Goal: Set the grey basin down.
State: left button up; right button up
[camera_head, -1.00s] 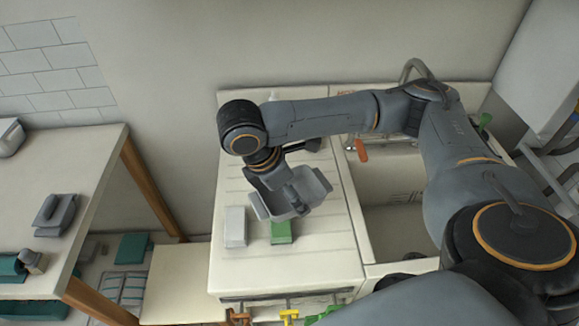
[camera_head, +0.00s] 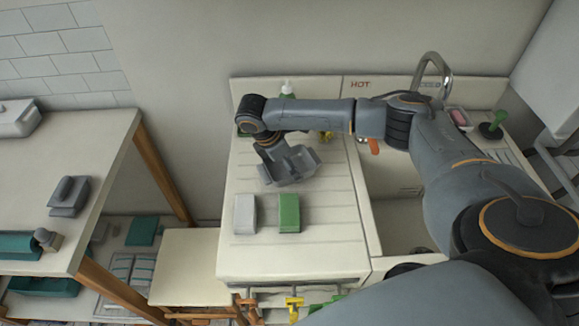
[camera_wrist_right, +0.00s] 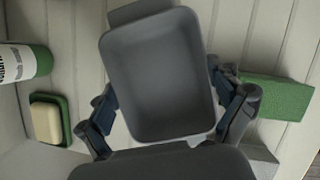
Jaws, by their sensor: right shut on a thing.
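The grey basin (camera_head: 290,170) is over the back part of the ribbed white drainboard (camera_head: 330,235), left of the sink. My right gripper (camera_wrist_right: 166,112) is shut on the basin, with a finger at each side of it in the wrist view. The basin's empty inside (camera_wrist_right: 160,75) faces the wrist camera. In the head view it looks slightly tilted, and its underside is hidden, so I cannot tell whether it touches the board. My left gripper is not in view.
A light grey block (camera_head: 245,214) and a green block (camera_head: 289,213) stand in front of the basin. A bottle (camera_wrist_right: 20,62) and soap in a green dish (camera_wrist_right: 47,120) are close by. The sink (camera_head: 400,215) is to the right.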

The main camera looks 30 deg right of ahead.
jog(key=shift+f, duration=1.05)
jog(key=shift+s+f, duration=0.1)
jog(key=o, duration=1.4)
